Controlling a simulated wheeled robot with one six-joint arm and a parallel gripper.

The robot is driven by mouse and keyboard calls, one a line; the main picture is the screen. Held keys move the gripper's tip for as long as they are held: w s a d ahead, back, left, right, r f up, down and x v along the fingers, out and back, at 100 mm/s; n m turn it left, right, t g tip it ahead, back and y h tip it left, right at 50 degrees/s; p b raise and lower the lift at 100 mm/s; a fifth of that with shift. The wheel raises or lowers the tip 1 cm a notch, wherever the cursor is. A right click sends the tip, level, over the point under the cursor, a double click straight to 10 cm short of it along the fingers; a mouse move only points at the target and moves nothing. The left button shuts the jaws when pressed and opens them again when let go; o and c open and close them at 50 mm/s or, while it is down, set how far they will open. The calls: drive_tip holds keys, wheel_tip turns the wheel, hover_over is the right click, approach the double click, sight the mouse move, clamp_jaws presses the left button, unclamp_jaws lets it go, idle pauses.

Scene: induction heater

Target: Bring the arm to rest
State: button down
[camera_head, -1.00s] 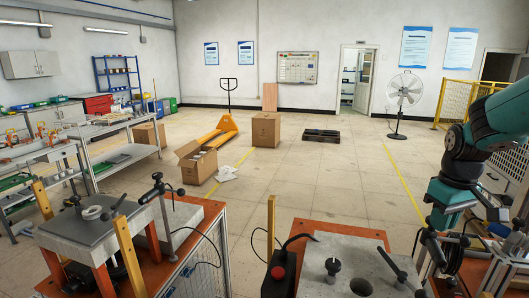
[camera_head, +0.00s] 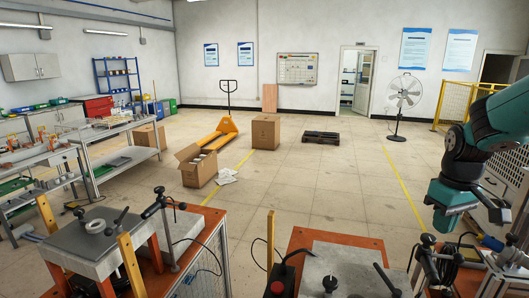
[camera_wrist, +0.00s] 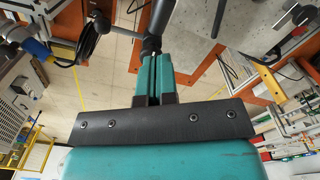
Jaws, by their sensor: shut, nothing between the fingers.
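My arm (camera_head: 478,150) is teal and black and reaches in from the right edge of the head view, bent over the right-hand bench area. In the wrist view my gripper (camera_wrist: 152,60) shows two teal fingers side by side, shut with nothing between them. Black stems and cables of the bench show close past the fingertips in that view; whether they touch cannot be told. In the head view the fingers are not clearly visible.
The right bench (camera_head: 345,239) has a grey plate and a red button (camera_head: 278,288). Black-knobbed stands and looped cables (camera_head: 437,262) are below my arm.

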drive_tip(key=s+a+f+n+y+b, duration=0.2)
drive_tip(key=s+a+b, duration=0.4)
drive_tip(key=s+a, duration=0.5)
drive_tip(key=s+a+f+n+y+b, duration=0.2)
drive_tip(key=s+a+f+b, duration=0.2)
drive_tip(key=s+a, duration=0.8)
drive_tip(key=shift+s+a+f+b, duration=0.2)
drive_tip(key=shift+s+b, duration=0.3)
drive_tip(key=shift+b, duration=0.7)
